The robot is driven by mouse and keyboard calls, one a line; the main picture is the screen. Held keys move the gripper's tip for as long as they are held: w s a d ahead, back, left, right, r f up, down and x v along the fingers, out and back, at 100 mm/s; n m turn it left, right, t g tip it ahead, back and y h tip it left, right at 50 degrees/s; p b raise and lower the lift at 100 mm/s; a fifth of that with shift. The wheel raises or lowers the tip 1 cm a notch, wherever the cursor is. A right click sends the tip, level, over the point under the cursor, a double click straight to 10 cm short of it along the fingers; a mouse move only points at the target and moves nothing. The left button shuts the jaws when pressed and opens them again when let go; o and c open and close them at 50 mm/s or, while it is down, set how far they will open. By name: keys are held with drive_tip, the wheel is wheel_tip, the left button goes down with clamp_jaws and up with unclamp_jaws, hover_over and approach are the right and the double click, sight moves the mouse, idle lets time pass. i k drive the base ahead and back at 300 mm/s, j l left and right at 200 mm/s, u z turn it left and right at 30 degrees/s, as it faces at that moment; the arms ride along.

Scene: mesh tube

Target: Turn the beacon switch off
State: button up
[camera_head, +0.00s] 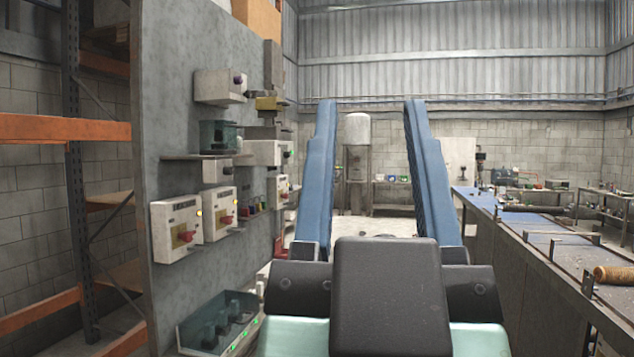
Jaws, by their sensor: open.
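My gripper (370,108) points forward in the middle of the view, its two long blue fingers spread wide apart with nothing between them. To its left, a grey panel carries several switch boxes. The nearest pale switch box (165,222) has a red switch (186,236) and a small yellow light at its upper right. A second similar switch box (210,209) beside it also has a red switch and a yellow light. Their labels are too small to read, so I cannot tell which one is the beacon switch. My gripper appears clear of the boxes.
The grey panel (165,110) stands close on the left, with more boxes and a ledge (195,157). A tray (190,338) with green lights juts out low. Orange racking (60,128) is far left. A long blue-topped bench (545,232) runs along the right. A white tank (357,128) stands behind.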

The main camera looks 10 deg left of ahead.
sight(227, 169)
drive_tip(key=i, duration=1.55)
drive_tip(key=i+u, duration=0.15)
drive_tip(key=i, duration=0.3)
drive_tip(key=i+l+u, duration=0.15)
drive_tip(key=i, duration=0.25)
drive_tip(key=i+l+u, duration=0.15)
drive_tip(key=i, duration=0.3)
